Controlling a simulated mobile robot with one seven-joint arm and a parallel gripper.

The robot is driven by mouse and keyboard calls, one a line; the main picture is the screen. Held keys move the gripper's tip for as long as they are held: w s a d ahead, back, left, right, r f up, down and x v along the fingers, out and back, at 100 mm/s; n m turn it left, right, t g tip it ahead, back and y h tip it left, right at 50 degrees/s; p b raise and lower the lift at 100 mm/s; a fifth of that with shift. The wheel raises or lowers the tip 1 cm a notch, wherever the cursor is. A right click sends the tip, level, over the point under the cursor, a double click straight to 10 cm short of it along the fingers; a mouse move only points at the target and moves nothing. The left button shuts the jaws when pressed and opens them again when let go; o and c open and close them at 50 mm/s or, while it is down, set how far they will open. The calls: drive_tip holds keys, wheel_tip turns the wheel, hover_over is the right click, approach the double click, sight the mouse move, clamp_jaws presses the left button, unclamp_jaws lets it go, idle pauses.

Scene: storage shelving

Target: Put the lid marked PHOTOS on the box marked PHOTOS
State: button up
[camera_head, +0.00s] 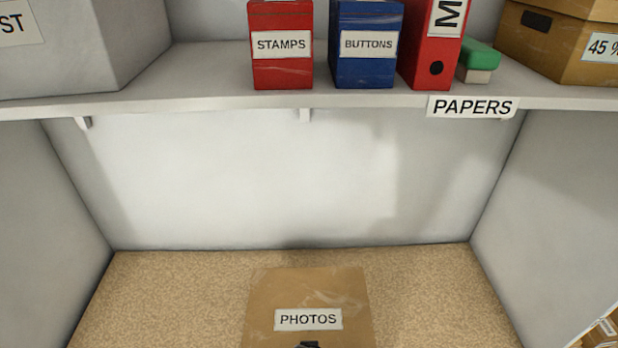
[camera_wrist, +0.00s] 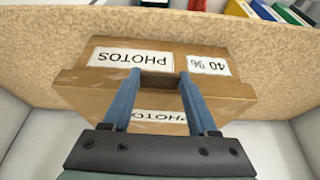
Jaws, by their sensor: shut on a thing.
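The tan cardboard lid (camera_head: 308,288) marked PHOTOS shows at the bottom centre of the head view, label towards me. In the wrist view, which is upside down, the lid (camera_wrist: 228,91) is between my fingers and the shelf's back. My gripper (camera_wrist: 158,78) is shut on a dark grip at the middle of its front edge. The box (camera_wrist: 180,58) stands on the shelf, its front labelled PHOTOS and 40%. The lid lies over the box's top; I cannot tell whether it rests on it. The lid hides the box in the head view.
The cork-coloured shelf (camera_head: 165,300) is bare left and right of the lid, between grey side walls. The upper shelf edge (camera_head: 220,107) hangs above, holding a STAMPS box (camera_head: 283,70), a BUTTONS box (camera_head: 366,68), a red binder (camera_head: 428,50) and a cardboard box (camera_head: 550,45).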

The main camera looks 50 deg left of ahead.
drive_tip(key=o, duration=1.5)
drive_tip(key=b+v, duration=0.2)
drive_tip(key=v, duration=1.1)
